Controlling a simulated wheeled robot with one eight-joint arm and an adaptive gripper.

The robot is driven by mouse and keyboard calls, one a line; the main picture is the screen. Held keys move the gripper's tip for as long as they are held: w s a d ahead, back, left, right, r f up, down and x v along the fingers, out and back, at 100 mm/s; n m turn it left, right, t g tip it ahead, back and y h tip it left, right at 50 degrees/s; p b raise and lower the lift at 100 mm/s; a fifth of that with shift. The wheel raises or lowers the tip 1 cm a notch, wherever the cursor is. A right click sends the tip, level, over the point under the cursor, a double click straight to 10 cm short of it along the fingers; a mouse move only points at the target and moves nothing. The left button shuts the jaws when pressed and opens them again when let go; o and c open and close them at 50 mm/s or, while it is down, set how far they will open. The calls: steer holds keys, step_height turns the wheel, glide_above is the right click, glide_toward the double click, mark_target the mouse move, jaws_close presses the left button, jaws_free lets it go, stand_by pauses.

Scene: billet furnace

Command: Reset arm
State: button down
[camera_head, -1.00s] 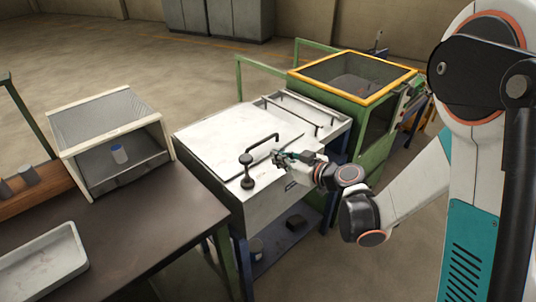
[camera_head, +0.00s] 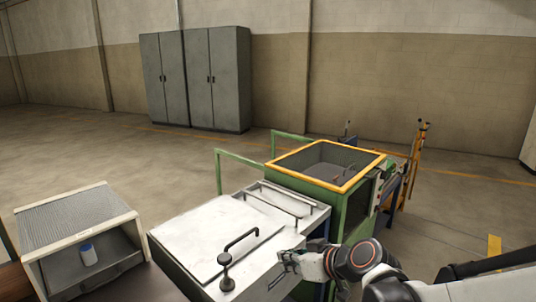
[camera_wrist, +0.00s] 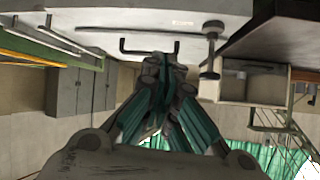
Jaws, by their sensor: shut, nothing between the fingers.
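My gripper (camera_head: 284,262) is at the right front edge of the white-topped furnace (camera_head: 192,236), just right of its black lid handle (camera_head: 238,250). In the wrist view my gripper (camera_wrist: 162,62) shows from behind with its fingers together and nothing between them. The black handle (camera_wrist: 148,50) appears beyond the fingertips there. Whether the fingers touch the furnace cannot be told.
A green machine with a yellow-rimmed open top (camera_head: 324,190) stands behind the furnace. Grey cabinets (camera_head: 195,80) stand at the back wall. Open floor lies between.

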steer(key=s+d+r+m+h, duration=0.1)
steer(key=s+d+m+h, duration=0.2)
steer(key=s+d, duration=0.4)
steer(key=s+d+r+m+g+h, duration=0.1)
steer(key=s+d+m+h, duration=0.3)
steer(key=s+d, duration=0.4)
steer(key=s+r, duration=0.1)
steer(key=s, duration=0.3)
steer(key=shift+r+h, duration=0.25)
steer(key=shift+h, duration=0.05)
steer(key=shift+s, duration=0.1)
